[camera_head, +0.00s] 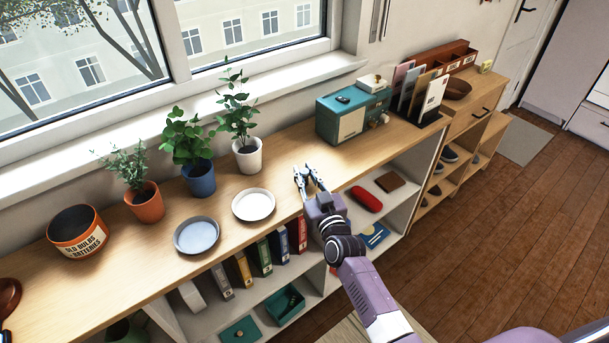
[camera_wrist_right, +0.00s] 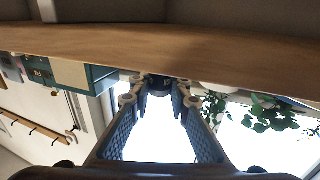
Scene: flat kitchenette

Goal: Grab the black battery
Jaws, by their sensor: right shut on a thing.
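My right gripper (camera_head: 307,177) is above the wooden shelf top, between the white saucer and the teal radio. In the right wrist view, its fingertips (camera_wrist_right: 160,88) are closed on a small dark thing, the black battery (camera_wrist_right: 159,82), mostly hidden between them. In the head view, the battery is too small and covered to make out clearly. My left gripper is not in view.
On the wooden shelf top (camera_head: 285,205) are a white saucer (camera_head: 253,205), a grey plate (camera_head: 197,236), several potted plants, a teal radio (camera_head: 352,112) and an orange bin (camera_head: 77,233) labelled for old bulbs and batteries. Books stand on the shelf below.

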